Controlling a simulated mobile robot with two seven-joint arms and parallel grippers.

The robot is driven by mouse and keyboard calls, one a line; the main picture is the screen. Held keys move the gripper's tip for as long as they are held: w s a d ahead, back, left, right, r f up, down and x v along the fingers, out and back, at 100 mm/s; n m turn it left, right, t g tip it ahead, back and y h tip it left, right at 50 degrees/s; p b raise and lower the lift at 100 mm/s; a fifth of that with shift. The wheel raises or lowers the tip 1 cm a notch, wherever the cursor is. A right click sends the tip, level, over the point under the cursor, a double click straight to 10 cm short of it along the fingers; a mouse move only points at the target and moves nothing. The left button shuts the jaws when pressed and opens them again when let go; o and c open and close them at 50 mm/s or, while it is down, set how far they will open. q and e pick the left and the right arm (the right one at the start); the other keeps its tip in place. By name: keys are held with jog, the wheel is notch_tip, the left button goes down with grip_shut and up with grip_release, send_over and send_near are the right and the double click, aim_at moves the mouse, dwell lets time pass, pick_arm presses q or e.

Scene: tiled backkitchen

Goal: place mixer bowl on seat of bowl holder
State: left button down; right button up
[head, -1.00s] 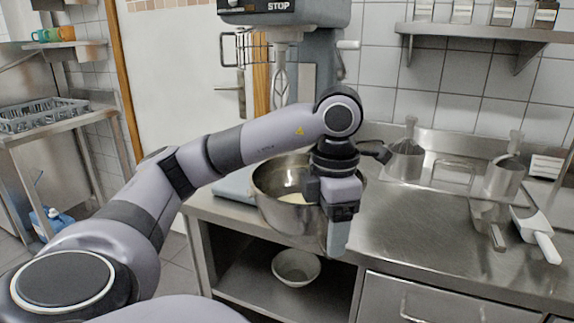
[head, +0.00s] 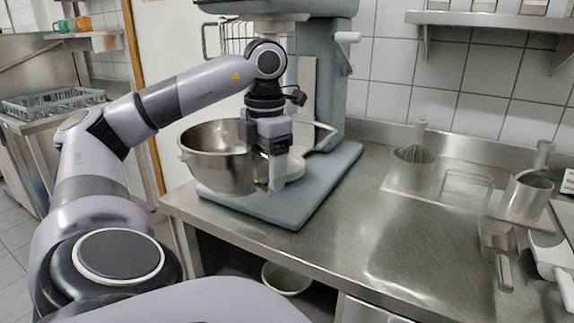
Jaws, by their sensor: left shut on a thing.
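The steel mixer bowl (head: 212,166) hangs in the left-middle of the head view, at the left side of the grey-blue mixer (head: 338,88). My left gripper (head: 276,182) is shut on the bowl's right rim, fingers pointing down. The bowl looks roughly upright and held above the mixer's base plate (head: 310,200). A pale curved piece, likely the bowl holder (head: 322,132), shows just right of my gripper, in front of the mixer column. My gripper hides part of it, so the gap between bowl and seat cannot be told. My right gripper is out of view.
The steel counter (head: 390,235) is clear right of the mixer. A wall shelf (head: 490,20) hangs above.

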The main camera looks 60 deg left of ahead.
pick_arm(q)
jog(key=w+a+f+p, duration=0.3)
jog(key=w+a+p, duration=0.4)
jog(key=w, duration=0.8)
jog(key=shift+w+a, duration=0.15)
jog(key=shift+a, duration=1.15)
jog(key=shift+c, duration=0.7)
grip_release()
jog(key=shift+f, duration=0.2)
notch_tip(320, 180, up, 8)
jog(key=shift+d+f, duration=0.2)
